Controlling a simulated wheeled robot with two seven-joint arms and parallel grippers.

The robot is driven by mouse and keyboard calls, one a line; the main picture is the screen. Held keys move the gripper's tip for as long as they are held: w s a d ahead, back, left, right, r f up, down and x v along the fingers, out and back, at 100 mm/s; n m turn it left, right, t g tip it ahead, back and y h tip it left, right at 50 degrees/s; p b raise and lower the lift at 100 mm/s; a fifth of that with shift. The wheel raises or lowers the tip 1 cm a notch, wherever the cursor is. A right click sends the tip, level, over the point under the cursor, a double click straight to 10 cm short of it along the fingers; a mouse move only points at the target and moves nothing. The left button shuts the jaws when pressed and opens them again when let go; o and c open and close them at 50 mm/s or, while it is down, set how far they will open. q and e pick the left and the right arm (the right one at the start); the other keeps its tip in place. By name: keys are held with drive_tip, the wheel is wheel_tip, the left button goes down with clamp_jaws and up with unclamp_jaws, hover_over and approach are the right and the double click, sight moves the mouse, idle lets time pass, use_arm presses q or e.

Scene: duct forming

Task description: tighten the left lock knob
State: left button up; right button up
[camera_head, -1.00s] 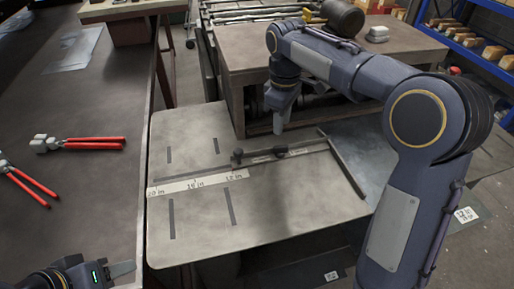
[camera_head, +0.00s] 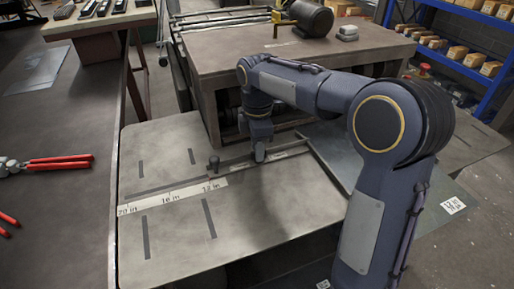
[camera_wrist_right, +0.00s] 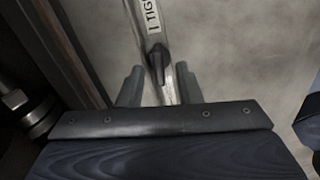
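A dark lock knob (camera_wrist_right: 158,62) sits on a narrow metal bar in the right wrist view, beside a white label (camera_wrist_right: 152,16) reading "TIG…". My right gripper (camera_wrist_right: 158,80) is open, with one finger on each side of the bar around the knob's near end; I cannot tell whether either finger touches it. In the head view the right gripper (camera_head: 259,155) points down onto the bar and hides this knob. My left gripper is not in view.
The bar lies on a grey board (camera_head: 170,235) with a scale strip (camera_head: 172,197) marked in inches. A dark bench (camera_head: 60,225) with red-handled pliers (camera_head: 58,163) is on the left. A brown table (camera_head: 215,55) with a motor stands behind.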

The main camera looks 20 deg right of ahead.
drive_tip(key=shift+f, duration=0.2)
clamp_jaws()
drive_tip(key=shift+r, duration=0.1)
drive_tip(key=m+p, duration=0.2)
drive_tip(key=shift+r+m, duration=0.1)
drive_tip(key=shift+m, duration=0.2)
drive_tip(key=m+p, duration=0.1)
drive_tip(key=m, duration=0.1)
drive_tip(key=shift+m+p, duration=0.3)
drive_tip(key=shift+m, duration=0.1)
drive_tip(key=m+p, duration=0.2)
drive_tip(key=m, duration=0.3)
drive_tip(key=shift+w+d, duration=0.1)
drive_tip(key=shift+w, duration=0.05)
drive_tip(key=m+p, duration=0.2)
drive_tip(key=m, duration=0.4)
drive_tip(key=shift+d, duration=0.1)
